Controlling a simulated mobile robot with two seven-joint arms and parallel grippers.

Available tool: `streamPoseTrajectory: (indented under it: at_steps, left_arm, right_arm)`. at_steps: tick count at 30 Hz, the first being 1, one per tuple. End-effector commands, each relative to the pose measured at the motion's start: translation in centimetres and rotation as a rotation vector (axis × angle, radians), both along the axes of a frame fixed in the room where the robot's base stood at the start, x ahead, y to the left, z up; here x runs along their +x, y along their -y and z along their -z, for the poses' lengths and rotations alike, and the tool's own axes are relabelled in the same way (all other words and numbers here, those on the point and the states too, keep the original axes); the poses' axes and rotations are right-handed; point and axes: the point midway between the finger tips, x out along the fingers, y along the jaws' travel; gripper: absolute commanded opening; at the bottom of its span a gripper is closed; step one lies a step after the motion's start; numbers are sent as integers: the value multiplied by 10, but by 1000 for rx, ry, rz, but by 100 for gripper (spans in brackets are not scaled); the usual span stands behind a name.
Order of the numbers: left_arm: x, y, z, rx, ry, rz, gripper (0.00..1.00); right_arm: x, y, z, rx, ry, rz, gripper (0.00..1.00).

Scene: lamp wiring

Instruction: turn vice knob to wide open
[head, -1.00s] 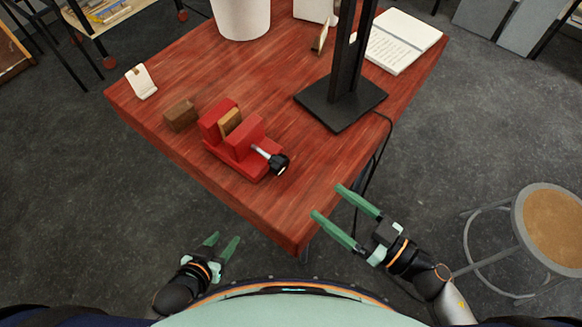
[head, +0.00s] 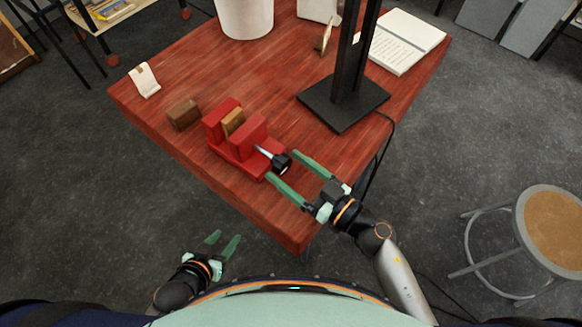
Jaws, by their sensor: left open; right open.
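The red vice (head: 234,137) sits on the red wooden table, near its front edge. A brown wooden piece (head: 233,122) stands between its jaws. The black vice knob (head: 281,162) is on the end of a silver screw at the vice's right side. My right gripper (head: 283,165) is open, with its two green fingertips on either side of the knob, one behind and one in front. I cannot tell whether they touch it. My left gripper (head: 225,240) is open and empty, low in front of the table's front edge.
A brown block (head: 183,114) lies left of the vice. A black post on a square base (head: 343,104) stands behind the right gripper, with a cable running off the table edge. A white pot (head: 244,17), an open notebook (head: 401,42) and a white card holder (head: 144,80) are further back.

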Motion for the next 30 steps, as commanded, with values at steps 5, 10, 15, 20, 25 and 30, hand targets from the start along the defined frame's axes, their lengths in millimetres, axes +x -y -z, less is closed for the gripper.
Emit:
streamPoseTrajectory:
  at_steps: [5,10,15,20,25,30]
  left_arm:
    - [0,0,0,-1,0,1,50]
    - [0,0,0,-1,0,1,50]
    - [0,0,0,0,0,1,50]
    - [0,0,0,0,0,1,50]
    - [0,0,0,0,1,1,50]
    - [0,0,-1,0,1,1,50]
  right_arm:
    - [0,0,0,0,0,0,72]
    - [0,0,0,0,0,0,52]
    - [0,0,0,0,0,0,33]
    - [0,1,0,0,0,0,15]
    - [0,1,0,0,0,1,0]
    - [0,1,0,-8,10,1,0]
